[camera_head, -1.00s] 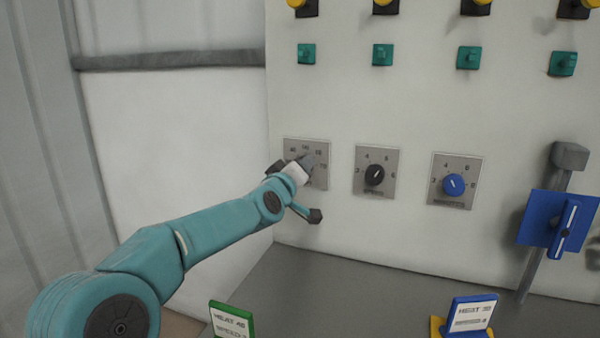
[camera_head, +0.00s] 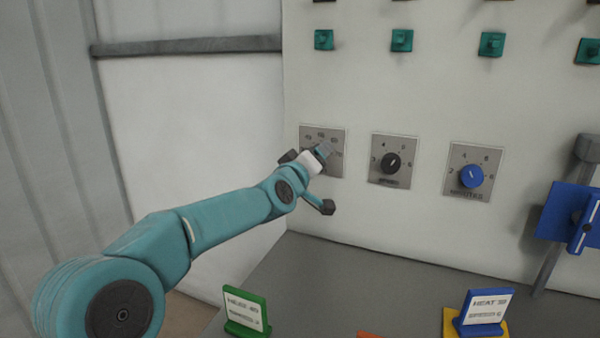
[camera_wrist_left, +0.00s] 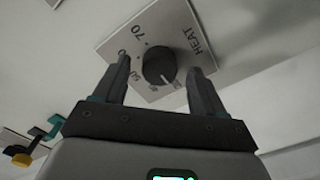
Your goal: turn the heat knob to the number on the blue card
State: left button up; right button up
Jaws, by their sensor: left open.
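The heat knob (camera_wrist_left: 158,66) is dark and round on a grey plate (camera_wrist_left: 185,14) marked HEAT in the left wrist view. A pale mark on the knob points toward the lower-right end of the number ring; the number there is hard to read. My left gripper (camera_head: 322,152) is open, with one finger on each side of the knob in the left wrist view; contact is not clear. In the head view it covers the knob and part of the heat plate (camera_head: 308,132). The blue card (camera_head: 484,308) reads HEAT with a blurred number, perhaps 30, and a second line. My right gripper is out of view.
A black speed knob (camera_head: 391,163) and a blue knob (camera_head: 471,176) sit to the right on the panel. Green buttons (camera_head: 402,40) are above. A green card (camera_head: 246,313) stands on the grey surface below. A blue lever plate (camera_head: 560,215) is at far right.

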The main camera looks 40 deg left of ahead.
pick_arm(q)
jog(key=v, duration=1.5)
jog(key=shift+d, duration=0.1)
